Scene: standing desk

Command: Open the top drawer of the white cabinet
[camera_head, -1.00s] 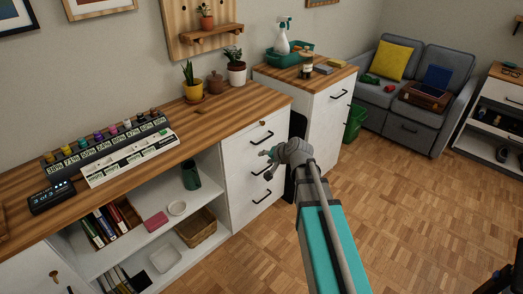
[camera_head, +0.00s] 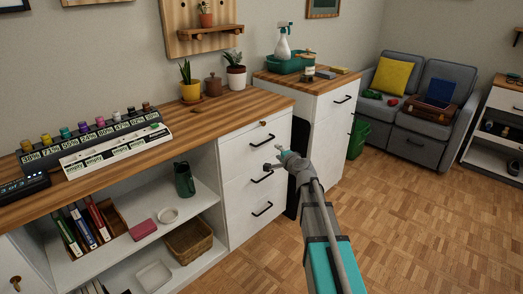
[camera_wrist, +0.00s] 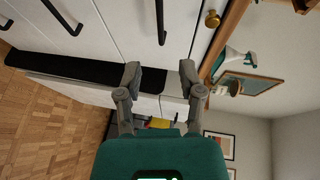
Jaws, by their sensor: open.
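The white drawer unit under the left wooden worktop has a top drawer (camera_head: 275,148) with a black bar handle (camera_head: 262,140), and two drawers below it. All its drawers look shut. In the wrist view the top handle (camera_wrist: 160,22) lies beyond the fingertips, beside a brass knob (camera_wrist: 212,19). A second white cabinet (camera_head: 320,130) stands behind to the right; its top drawer, with a black handle (camera_head: 343,99), is shut. My gripper (camera_head: 273,158) is open and empty in front of the drawer unit. It also shows in the wrist view (camera_wrist: 160,75), apart from the handle.
An open shelf with a basket (camera_head: 188,241) and books adjoins the drawers on the left. Plants and a display rack (camera_head: 115,145) stand on the worktop. A dark panel (camera_head: 299,140) fills the gap between the cabinets. A green bin (camera_head: 357,138) stands beyond; the parquet in front is clear.

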